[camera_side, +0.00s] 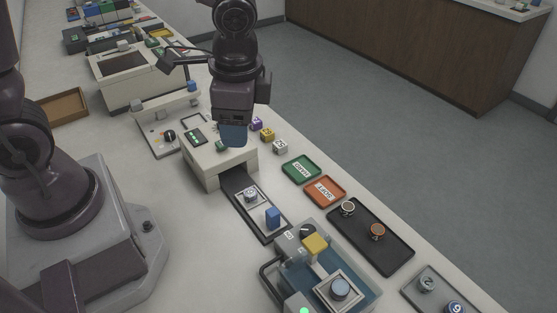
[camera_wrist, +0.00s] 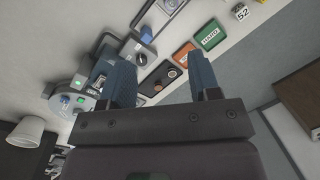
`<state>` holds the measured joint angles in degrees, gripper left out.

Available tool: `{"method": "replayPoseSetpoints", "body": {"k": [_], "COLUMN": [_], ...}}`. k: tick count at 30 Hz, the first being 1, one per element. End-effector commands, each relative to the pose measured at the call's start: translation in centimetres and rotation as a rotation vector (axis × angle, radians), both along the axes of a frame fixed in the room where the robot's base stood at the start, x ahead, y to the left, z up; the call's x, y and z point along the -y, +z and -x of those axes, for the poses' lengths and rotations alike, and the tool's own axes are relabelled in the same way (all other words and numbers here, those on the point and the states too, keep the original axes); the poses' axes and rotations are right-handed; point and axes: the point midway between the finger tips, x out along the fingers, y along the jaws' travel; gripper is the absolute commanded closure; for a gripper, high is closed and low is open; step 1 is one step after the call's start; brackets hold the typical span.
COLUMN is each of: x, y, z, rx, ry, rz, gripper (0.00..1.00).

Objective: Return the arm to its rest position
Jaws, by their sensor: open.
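My gripper (camera_side: 232,134) hangs at the end of my arm above the beige machine (camera_side: 212,158) in the side view, fingers pointing down. In the wrist view its two blue fingers (camera_wrist: 162,88) stand wide apart with nothing between them. The mounting press (camera_side: 328,278), with a yellow block and a round grey disc on it, sits at the lower right of the side view, apart from my gripper.
A dark slide tray (camera_side: 240,197) with a blue block (camera_side: 273,217) extends from the beige machine. Green (camera_side: 301,168) and orange (camera_side: 325,190) trays and a black tray (camera_side: 385,253) line the table's right edge. Several small cubes (camera_side: 267,134) stand beside the machine. A brown tray (camera_side: 60,107) lies at left.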

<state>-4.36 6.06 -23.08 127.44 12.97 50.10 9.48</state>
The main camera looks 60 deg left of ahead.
Motion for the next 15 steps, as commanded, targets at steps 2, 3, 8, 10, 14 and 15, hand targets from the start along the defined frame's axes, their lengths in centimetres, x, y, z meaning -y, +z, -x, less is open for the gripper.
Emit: {"method": "replayPoseSetpoints", "body": {"k": [2,3,8,10,14,15], "x": [-1.8,-2.5,-4.8,-5.4,-6.2,-6.4], "y": [2.4,3.3,6.8,8.0,9.8,10.3], "z": [1.3,2.0,4.9,6.1,7.7,8.0], "rx": [0.076,0.110,0.254,0.313,0.411,0.437], "ry": [0.146,0.215,0.454,0.525,0.592,0.601], "rz": [0.007,0.018,0.105,0.156,0.238,0.256], "gripper": [0.43,0.43,0.43,0.43,0.43,0.43]}}
